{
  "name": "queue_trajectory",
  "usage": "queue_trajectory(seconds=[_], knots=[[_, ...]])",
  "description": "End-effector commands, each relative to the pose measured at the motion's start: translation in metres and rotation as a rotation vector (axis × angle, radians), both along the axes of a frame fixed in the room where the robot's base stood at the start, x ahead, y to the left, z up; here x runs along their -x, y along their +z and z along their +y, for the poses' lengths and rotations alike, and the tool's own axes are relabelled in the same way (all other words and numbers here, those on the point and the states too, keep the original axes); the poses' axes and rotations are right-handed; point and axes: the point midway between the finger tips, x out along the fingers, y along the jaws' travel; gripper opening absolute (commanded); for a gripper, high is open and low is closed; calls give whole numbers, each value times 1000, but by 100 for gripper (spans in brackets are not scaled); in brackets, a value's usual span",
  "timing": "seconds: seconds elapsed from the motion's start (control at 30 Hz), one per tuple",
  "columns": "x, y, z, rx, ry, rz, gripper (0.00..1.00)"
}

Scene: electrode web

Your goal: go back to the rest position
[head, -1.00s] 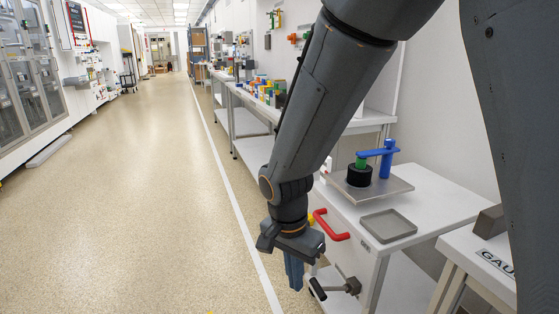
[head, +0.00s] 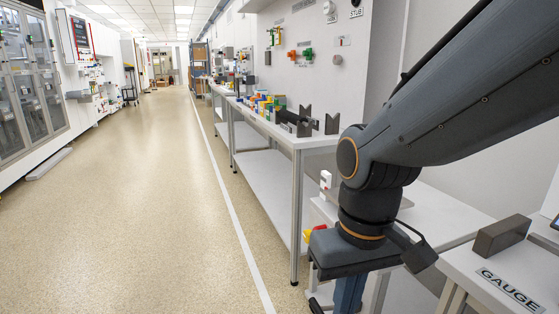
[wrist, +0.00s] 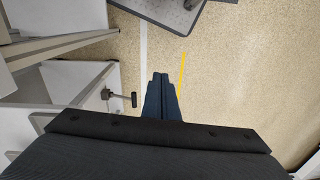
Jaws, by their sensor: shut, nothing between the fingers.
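My gripper (head: 349,296) hangs below the wrist at the lower right of the head view, in front of the white carts. Its fingertips are cut off by the bottom edge there. In the wrist view my gripper (wrist: 160,78) points down at the floor, its blue fingers together and empty. My arm reaches in from the right and hides most of the cart behind it.
A white bench (head: 300,141) with dark V-shaped blocks and coloured parts runs along the right wall. A table labelled GAUGE (head: 510,290) with a grey block (head: 502,236) stands at the lower right. A black-handled clamp (wrist: 120,97) is left of the fingers. The aisle floor (head: 140,200) is clear.

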Motion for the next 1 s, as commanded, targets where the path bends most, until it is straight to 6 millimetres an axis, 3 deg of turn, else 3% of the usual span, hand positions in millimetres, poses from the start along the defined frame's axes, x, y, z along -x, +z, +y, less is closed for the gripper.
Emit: queue_trajectory(seconds=[0.37,0.8,1.0], knots=[[-3,33,-21,15,-73,3,0],[-1,90,-69,41,-216,7,0],[2,104,-86,47,-261,9,0]])
